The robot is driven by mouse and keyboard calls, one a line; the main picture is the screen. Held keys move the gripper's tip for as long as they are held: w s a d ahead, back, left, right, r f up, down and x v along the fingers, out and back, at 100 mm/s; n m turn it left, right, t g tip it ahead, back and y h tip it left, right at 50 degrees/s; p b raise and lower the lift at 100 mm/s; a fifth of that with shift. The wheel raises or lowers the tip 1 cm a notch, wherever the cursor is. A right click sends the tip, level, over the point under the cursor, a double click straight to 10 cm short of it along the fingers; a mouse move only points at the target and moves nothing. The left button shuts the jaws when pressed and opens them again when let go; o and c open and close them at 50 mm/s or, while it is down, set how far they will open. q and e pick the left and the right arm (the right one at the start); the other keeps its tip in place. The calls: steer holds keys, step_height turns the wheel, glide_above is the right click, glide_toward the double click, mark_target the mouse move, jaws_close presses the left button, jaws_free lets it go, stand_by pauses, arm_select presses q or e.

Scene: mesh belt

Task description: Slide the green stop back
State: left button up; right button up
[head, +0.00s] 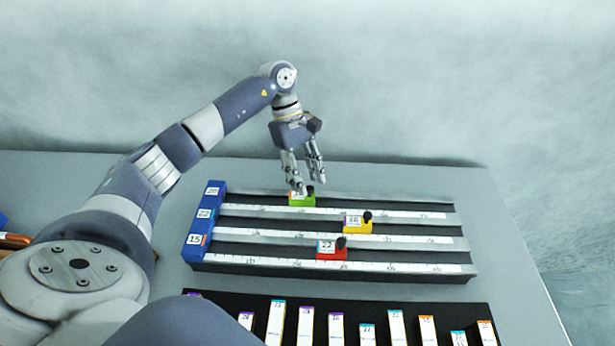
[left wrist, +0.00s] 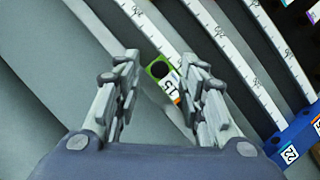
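The green stop (head: 302,201) sits on the farthest rail of a ruled fixture, near the blue end block (head: 204,220). It carries a black knob and a white number label. In the left wrist view the green stop (left wrist: 155,72) shows between the two fingers. My left gripper (head: 310,184) is open and points down just above and behind the stop; in the left wrist view the gripper (left wrist: 160,75) has a finger on each side, apart from the stop as far as I can tell. My right gripper is out of view.
A yellow stop (head: 352,226) is on the middle rail and a red stop (head: 328,254) on the nearest rail. A black rack (head: 400,306) with several white labelled strips lies in front of the fixture. Bare table (head: 480,185) shows at the right and behind.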

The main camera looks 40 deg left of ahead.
arm_select(q)
steer(key=shift+d+f, duration=0.2)
steer(key=shift+f, duration=0.35)
jaws_close()
steer(key=w+d+b, duration=0.1)
steer(key=d, duration=0.2)
steer(key=w+d+b, duration=0.1)
steer(key=w+d, duration=0.1)
steer(key=w+d+b, duration=0.1)
steer(key=w+d, duration=0.1)
steer(key=d, duration=0.1)
steer(key=shift+w+d+r, duration=0.1)
steer(key=shift+d, duration=0.25)
steer(key=shift+a, duration=0.1)
jaws_free()
steer(key=shift+a, duration=0.1)
steer(key=shift+s+a, duration=0.1)
steer(key=shift+s, duration=0.1)
